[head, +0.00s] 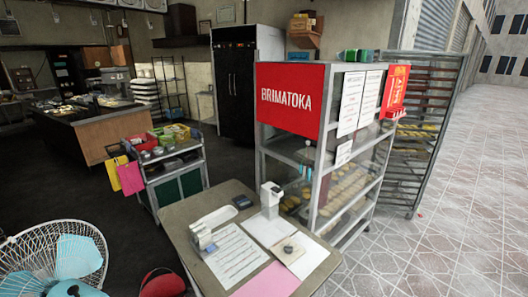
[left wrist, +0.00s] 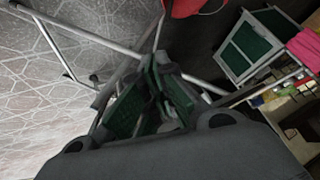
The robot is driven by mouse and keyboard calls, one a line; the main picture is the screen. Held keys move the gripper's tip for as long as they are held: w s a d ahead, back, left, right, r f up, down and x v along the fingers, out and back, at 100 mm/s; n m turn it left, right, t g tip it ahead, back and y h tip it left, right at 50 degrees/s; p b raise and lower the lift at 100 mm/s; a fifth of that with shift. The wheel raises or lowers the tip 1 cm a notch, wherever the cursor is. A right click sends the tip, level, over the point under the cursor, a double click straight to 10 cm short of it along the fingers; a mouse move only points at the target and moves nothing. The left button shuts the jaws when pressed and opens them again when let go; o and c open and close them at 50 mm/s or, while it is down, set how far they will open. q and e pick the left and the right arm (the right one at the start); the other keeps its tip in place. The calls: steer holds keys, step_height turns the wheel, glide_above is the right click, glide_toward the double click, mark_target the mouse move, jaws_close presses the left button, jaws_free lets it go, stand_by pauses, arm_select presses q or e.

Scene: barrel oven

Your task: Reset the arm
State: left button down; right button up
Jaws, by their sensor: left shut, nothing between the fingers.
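My left gripper (left wrist: 152,75) shows in the middle of the left wrist view, with dark fingers and green pads. It is shut and empty, and it touches nothing that I can make out. Metal tubes (left wrist: 75,35) show behind it, and the patterned floor (left wrist: 50,90) lies at the left. Neither gripper shows in the head view, and my right gripper is in no view.
A small table (head: 190,218) with papers and devices stands in front. A red-signed bread cabinet (head: 290,95) stands behind it. A cart (head: 180,165) with green doors is at the left. Floor at the right is clear.

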arm_select(q)
steer(key=s+d+f+n+g+y, duration=0.1)
steer(key=s+d+f+n+g, duration=0.2)
steer(key=s+f, duration=1.8)
steer(key=s+d+f+g, duration=0.1)
steer(key=s+d+f, duration=0.2)
steer(key=s+d, duration=0.2)
steer(key=s+d+f+g, duration=0.1)
steer(key=s+d+f, duration=0.3)
steer(key=s, duration=0.5)
steer(key=s+d+f+g, duration=0.2)
steer(key=s+d+f, duration=0.1)
steer(key=s+d, duration=0.3)
steer(key=shift+s+f+h, duration=0.4)
steer(key=shift+s, duration=0.7)
